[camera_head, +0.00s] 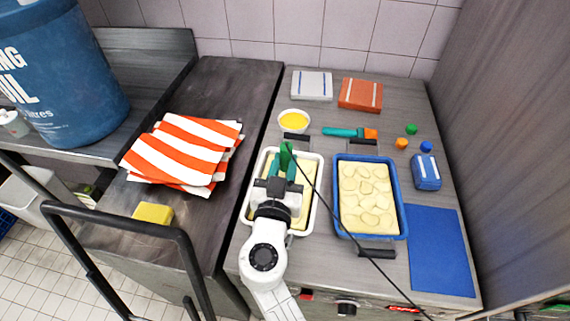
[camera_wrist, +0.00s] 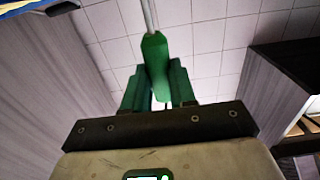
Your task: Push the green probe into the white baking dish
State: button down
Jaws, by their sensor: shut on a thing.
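The green probe (camera_head: 286,154) is in my gripper (camera_head: 284,169), above the far part of the white baking dish (camera_head: 317,202). The dish holds pale yellow food and is partly covered by my arm. In the wrist view the green probe (camera_wrist: 155,58) stands between the two green fingers of my gripper (camera_wrist: 156,88), which are shut on it. A pale rod or cable runs from the probe to the top of that view. The probe's tip is hidden, so I cannot tell whether it touches the food.
A dark cable (camera_head: 341,228) crosses over the blue dish (camera_head: 403,216) of sliced food at right. A bowl of yellow liquid (camera_head: 294,121) and a teal-handled brush (camera_head: 343,132) lie behind. A blue mat (camera_head: 440,250) is at right. Striped cloths (camera_head: 183,151) lie left.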

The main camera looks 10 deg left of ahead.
aim_at(283, 154)
jog(key=shift+r, duration=0.1)
dwell(0.4)
jog(key=shift+s+a+f+b, duration=0.1)
jog(key=shift+s+f+b, duration=0.3)
jog(key=shift+b, duration=0.5)
dwell(0.7)
jog(key=shift+w+f+b, duration=0.1)
jog(key=shift+f+b, duration=0.3)
jog(key=shift+b, duration=0.15)
jog(key=shift+r, duration=0.15)
dwell(2.9)
jog(key=shift+r+p, duration=1.25)
jog(key=shift+r, duration=1.65)
